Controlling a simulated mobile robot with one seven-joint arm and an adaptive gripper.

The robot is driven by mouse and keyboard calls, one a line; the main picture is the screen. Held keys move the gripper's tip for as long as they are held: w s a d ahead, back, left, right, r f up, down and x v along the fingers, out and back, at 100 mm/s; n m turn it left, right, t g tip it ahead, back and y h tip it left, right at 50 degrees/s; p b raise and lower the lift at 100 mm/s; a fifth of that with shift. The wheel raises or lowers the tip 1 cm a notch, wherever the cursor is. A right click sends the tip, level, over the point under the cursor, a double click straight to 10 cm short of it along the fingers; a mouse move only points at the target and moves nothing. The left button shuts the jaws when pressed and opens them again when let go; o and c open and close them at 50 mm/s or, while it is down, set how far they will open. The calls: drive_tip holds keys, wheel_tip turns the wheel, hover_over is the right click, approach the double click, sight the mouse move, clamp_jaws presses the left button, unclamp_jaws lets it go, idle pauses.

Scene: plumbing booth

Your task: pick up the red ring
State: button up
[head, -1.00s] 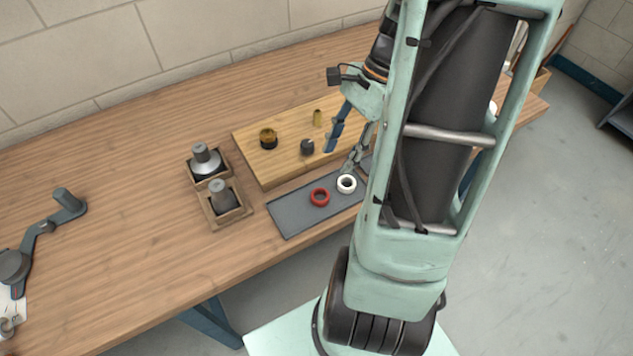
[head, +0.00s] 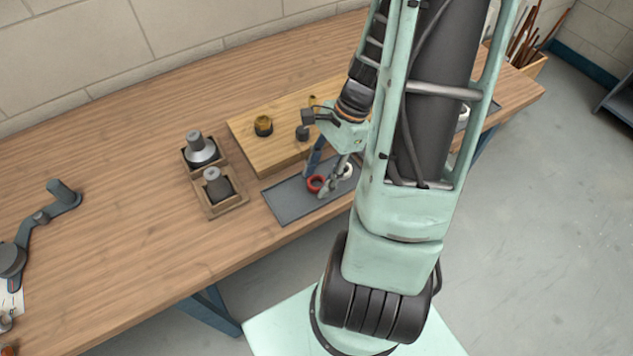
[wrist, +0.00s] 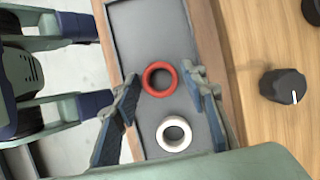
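The red ring (wrist: 146,78) lies flat on the dark grey tray (wrist: 130,30) in the wrist view, beside a white ring (wrist: 162,138). In the head view the red ring (head: 314,184) is partly covered by my gripper (head: 322,180), and the white ring (head: 348,171) shows just right of the fingers. My gripper (wrist: 164,84) is open in the wrist view, with its two fingers apart. The red ring lies between the fingertips in the picture, with nothing held. Whether the fingers are down at the ring's height, I cannot tell.
Two grey fittings in wooden holders (head: 212,208) stand to the left. The bench (head: 110,220) is clear between them and the grey lever (head: 40,218).

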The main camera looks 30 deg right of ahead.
drive_tip(key=c, duration=0.6)
